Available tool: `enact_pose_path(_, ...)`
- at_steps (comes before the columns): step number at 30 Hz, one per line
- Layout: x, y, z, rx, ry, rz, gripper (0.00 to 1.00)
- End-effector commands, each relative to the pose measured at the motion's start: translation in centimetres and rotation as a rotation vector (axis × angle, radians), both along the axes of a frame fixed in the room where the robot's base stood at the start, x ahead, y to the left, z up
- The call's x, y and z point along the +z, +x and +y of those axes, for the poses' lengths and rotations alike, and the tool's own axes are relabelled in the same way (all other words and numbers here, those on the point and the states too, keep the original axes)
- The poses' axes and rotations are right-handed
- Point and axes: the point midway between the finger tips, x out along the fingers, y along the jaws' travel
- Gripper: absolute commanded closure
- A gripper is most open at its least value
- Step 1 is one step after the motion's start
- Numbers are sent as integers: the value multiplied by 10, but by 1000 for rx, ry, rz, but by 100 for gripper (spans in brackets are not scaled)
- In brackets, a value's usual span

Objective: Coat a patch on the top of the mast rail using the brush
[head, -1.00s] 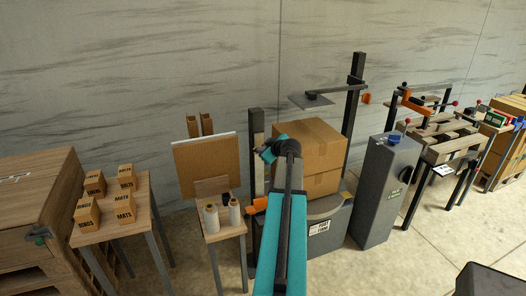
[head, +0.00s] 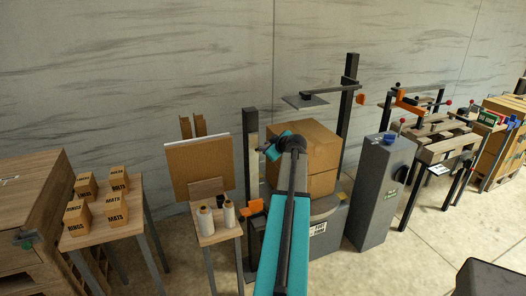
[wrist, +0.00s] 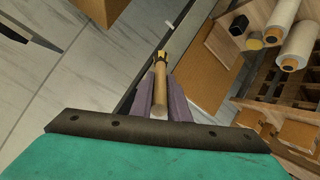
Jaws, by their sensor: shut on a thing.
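The brush (wrist: 160,92) has a light wooden handle and a dark and yellow head; in the wrist view it points away from me. My gripper (wrist: 163,80) is shut on its handle. The mast is a dark upright post (head: 250,200) left of the stacked cartons, with a pale rail strip (head: 254,150) on its upper part. In the wrist view a long dark beam, which looks like the mast (wrist: 178,45), runs diagonally just beyond the brush head. I cannot tell whether they touch. In the head view the gripper and brush are not clearly visible behind my teal wrist.
An orange bracket (head: 252,207) juts from the mast. A grey cabinet (head: 378,195) stands right.

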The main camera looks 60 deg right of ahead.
Motion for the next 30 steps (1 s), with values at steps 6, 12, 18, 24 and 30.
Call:
enact_pose_path(6, 1, 0, 0, 0, 0, 0, 100)
enact_pose_path(12, 3, 0, -1, 0, -1, -1, 100)
enact_pose_path(18, 11, 1, -1, 0, -1, 0, 100)
enact_pose_path(24, 14, 1, -1, 1, 1, 0, 100)
enact_pose_path(30, 14, 1, -1, 0, 0, 0, 100)
